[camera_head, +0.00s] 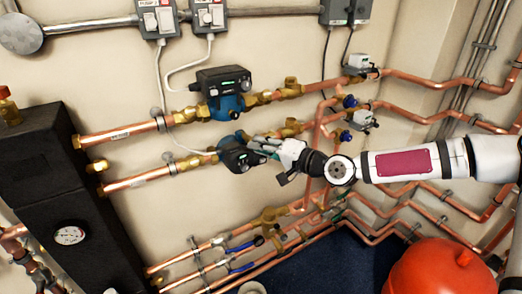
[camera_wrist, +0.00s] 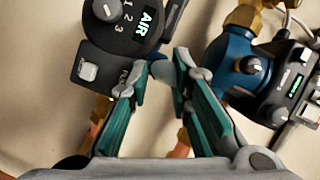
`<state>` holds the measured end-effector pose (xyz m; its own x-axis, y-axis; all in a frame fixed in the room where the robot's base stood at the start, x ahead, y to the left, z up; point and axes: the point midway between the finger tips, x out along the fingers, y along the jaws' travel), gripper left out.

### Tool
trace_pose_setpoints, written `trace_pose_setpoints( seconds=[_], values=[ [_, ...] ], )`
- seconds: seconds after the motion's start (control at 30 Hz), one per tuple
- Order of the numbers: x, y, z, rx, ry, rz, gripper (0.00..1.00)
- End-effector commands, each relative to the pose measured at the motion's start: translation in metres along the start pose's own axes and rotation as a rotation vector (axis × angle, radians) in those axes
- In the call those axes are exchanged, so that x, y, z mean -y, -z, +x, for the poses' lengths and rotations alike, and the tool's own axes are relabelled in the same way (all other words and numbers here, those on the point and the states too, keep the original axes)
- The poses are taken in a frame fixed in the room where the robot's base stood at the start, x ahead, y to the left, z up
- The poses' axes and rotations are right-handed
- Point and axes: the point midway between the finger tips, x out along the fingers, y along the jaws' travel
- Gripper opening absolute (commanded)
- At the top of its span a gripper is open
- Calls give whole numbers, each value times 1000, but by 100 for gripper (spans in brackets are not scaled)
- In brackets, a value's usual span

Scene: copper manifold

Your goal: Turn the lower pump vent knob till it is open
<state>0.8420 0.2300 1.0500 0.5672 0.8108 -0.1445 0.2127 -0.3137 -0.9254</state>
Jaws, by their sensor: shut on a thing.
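The lower pump (camera_head: 236,157) has a black control head and a blue body on the lower copper pipe. My gripper (camera_head: 268,147) reaches it from the right. In the wrist view my gripper's teal fingers (camera_wrist: 168,68) close in at the lower pump's body, beside its black control head (camera_wrist: 125,25) with a lit "AIR" display. They are shut on the vent knob, which the fingertips mostly hide. Its turn angle cannot be read.
The upper pump (camera_head: 222,92) sits just above; its blue body (camera_wrist: 240,68) and knob are close to my right finger in the wrist view. Grey switch boxes (camera_head: 158,18) hang above. Valves and pipes (camera_head: 270,225) run below. A red tank (camera_head: 440,268) stands lower right.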

Motion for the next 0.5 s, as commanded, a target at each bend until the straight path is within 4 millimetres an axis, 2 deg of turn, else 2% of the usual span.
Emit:
trace_pose_setpoints(
  seconds=[0.2, 0.5],
  values=[
    [-3, 1, 1, -2, 48, 115, 0],
    [-2, 0, 0, -1, 77, 186, 0]
  ],
)
